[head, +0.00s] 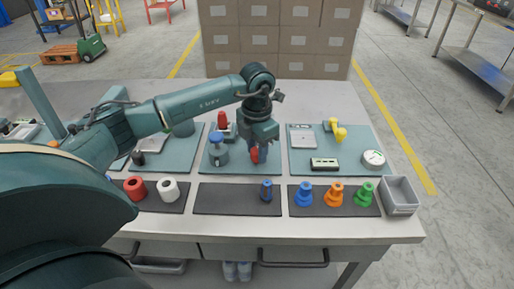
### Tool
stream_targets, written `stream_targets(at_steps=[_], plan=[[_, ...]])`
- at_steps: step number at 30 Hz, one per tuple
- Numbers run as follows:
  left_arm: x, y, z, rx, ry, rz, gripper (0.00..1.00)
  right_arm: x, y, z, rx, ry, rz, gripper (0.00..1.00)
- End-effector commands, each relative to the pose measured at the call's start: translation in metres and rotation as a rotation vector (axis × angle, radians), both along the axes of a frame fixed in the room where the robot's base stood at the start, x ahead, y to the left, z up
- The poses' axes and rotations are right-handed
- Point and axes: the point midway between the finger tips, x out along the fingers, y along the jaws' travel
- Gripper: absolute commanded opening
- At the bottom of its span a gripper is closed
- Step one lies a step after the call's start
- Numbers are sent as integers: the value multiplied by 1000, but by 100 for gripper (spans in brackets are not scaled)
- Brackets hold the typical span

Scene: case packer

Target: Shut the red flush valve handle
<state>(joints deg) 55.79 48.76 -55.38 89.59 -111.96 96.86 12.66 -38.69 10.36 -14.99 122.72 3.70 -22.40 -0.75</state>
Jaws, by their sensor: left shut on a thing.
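My left gripper (257,149) reaches down over the middle teal mat (228,166). It is shut on a red part (254,156), which looks like the red flush valve handle. The fingers partly cover the red part, so its angle and its mount cannot be made out. A blue-topped grey fitting (217,145) stands just left of the gripper. Another red upright piece (222,121) stands behind that fitting. My right gripper is not in view.
A yellow part (338,132), a black-framed display (324,163) and a round gauge (373,159) lie on the right mat. Blue, orange (335,195) and green cones stand in front. A grey bin (400,195) is at the right edge. Stacked cartons (278,40) stand behind the table.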

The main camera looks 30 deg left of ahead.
Motion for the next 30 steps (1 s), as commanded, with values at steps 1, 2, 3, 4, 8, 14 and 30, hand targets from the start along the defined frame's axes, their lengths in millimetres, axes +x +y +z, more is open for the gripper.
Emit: stream_targets(at_steps=[1, 2, 3, 4, 8, 14, 30], plan=[[0, 1, 1, 1, 0, 26, 9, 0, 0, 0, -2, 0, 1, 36], [0, 0, 1, 1, 0, 40, 9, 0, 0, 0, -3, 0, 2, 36], [0, 0, 1, 1, 0, 57, 9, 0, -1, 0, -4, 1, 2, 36], [0, 1, 1, 1, 0, 68, 9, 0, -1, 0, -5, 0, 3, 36], [0, 1, 1, 1, 0, 106, 9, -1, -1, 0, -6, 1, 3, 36], [0, 1, 1, 1, -1, 131, 10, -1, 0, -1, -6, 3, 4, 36], [0, 0, 1, 1, -1, 132, 46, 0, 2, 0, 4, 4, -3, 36]])
